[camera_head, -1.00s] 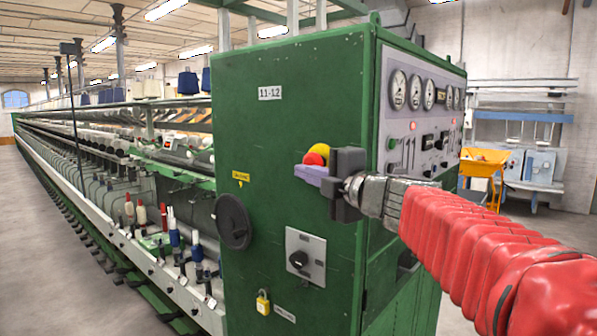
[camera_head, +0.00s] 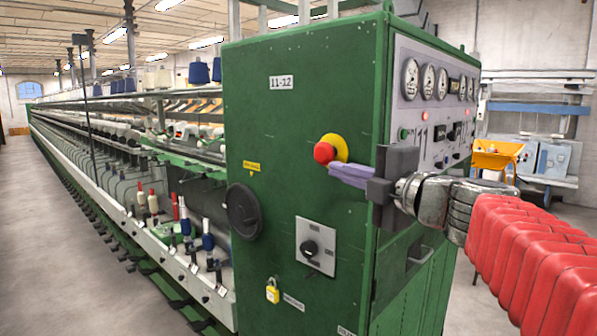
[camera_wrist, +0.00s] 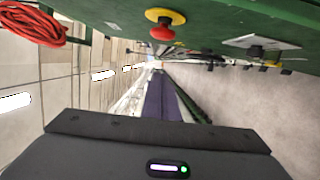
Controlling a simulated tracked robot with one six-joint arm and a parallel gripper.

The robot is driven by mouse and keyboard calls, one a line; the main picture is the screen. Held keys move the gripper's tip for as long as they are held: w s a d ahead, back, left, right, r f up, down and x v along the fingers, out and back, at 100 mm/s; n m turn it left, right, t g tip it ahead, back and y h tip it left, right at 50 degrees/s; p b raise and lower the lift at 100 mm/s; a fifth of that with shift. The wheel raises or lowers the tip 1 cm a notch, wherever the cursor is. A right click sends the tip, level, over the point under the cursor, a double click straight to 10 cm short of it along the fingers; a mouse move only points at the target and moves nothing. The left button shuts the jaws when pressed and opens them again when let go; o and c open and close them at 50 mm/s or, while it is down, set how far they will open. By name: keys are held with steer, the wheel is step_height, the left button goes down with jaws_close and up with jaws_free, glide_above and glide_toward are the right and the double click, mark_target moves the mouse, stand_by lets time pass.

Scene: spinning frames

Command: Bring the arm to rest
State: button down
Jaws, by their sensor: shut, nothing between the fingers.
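My gripper (camera_head: 350,174) is in front of the green cabinet (camera_head: 300,110), at the right part of its front face. Its purple-grey fingers are shut and hold nothing. The fingers point left, and their tips are near the red emergency button with yellow base (camera_head: 325,151) in the head view. In the wrist view my gripper (camera_wrist: 160,75) shows its closed fingers pointing away from the camera. The red button (camera_wrist: 163,32) lies above the fingers there, apart from them. My red-sleeved arm comes in from the right.
The cabinet carries a black handwheel (camera_head: 244,210), a rotary switch (camera_head: 311,248) and a yellow padlock (camera_head: 272,291). Gauges (camera_head: 428,82) line its right side. A long spinning frame (camera_head: 130,190) runs back to the left. Open floor (camera_head: 70,270) lies left.

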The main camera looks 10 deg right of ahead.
steer(key=w+d+f+m+t+h, duration=0.2)
steer(key=d+f+m+h, duration=0.1)
steer(key=d+m+h, duration=0.65)
steer(key=s+d+f+m+g+h, duration=0.4)
steer(key=s+d+f+m+g, duration=0.15)
steer(key=d+f+m, duration=0.45)
steer(key=s+a+f+m+g+y, duration=0.1)
steer(key=s+a+f+m+g, duration=0.4)
steer(key=s+f, duration=0.65)
steer(key=s+a+f+g+y, duration=0.1)
steer(key=s+a+f+y, duration=0.1)
steer(key=s+a+f, duration=0.3)
steer(key=s+a+f+n+g+y, duration=0.1)
steer(key=s+a+f, duration=0.3)
steer(key=a, duration=0.5)
steer(key=shift+s+a+f+y, duration=0.35)
steer(key=shift+a+y, duration=0.05)
steer(key=shift+y, duration=0.45)
